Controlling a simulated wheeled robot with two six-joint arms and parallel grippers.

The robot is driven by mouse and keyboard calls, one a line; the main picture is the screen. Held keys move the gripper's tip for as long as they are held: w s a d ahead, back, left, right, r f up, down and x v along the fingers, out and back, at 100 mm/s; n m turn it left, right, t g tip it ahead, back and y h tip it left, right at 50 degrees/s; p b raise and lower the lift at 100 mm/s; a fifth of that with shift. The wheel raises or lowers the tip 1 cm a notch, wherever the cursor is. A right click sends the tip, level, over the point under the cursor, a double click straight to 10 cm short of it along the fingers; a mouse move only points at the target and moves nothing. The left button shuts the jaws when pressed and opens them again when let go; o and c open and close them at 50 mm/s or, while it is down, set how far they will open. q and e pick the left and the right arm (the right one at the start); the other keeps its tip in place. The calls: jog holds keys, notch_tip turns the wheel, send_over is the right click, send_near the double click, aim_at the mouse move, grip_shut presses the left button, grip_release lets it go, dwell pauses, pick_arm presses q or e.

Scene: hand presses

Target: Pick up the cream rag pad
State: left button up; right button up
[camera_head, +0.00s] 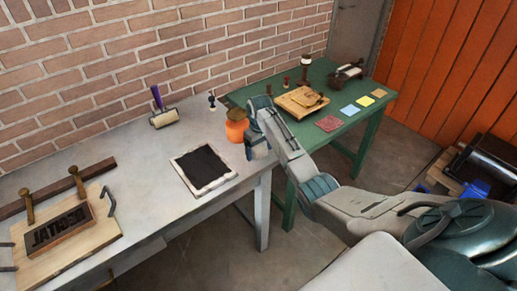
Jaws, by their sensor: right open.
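My right gripper (258,148) is open, with its fingers pointing down, at the right end of the grey table. It is just right of an orange jar (236,128) and appears empty. On the green table beyond it lies a row of small flat squares: reddish (328,124), blue (350,111), yellow (365,101) and tan (379,93). I cannot make out for sure which thing is the cream rag pad; it may be hidden or too small to tell. My left gripper is not in view.
A black slab with a pale rim (184,182) lies on the grey table (140,165). A roller (164,118) stands behind it, and a wooden board with a type block (57,232) is at left. The green table (335,145) holds a wooden press board (285,103).

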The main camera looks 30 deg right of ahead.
aim_at(260, 149)
jog(key=shift+f, duration=0.2)
jog(key=c, duration=1.1)
jog(key=shift+o, duration=0.2)
jog(key=shift+r, duration=0.15)
jog(key=shift+r, duration=0.2)
jog(key=r+b, duration=0.2)
jog(key=shift+s+a+r, duration=0.15)
jog(key=shift+s+r, duration=0.2)
jog(key=s+a+r+p, duration=0.1)
jog(key=s+a+p, duration=0.2)
jog(key=s+a, duration=0.4)
jog(key=s, duration=0.6)
jog(key=shift+s+r+p, duration=0.3)
jog(key=shift+r+p, duration=0.05)
jog(key=shift+p, duration=0.05)
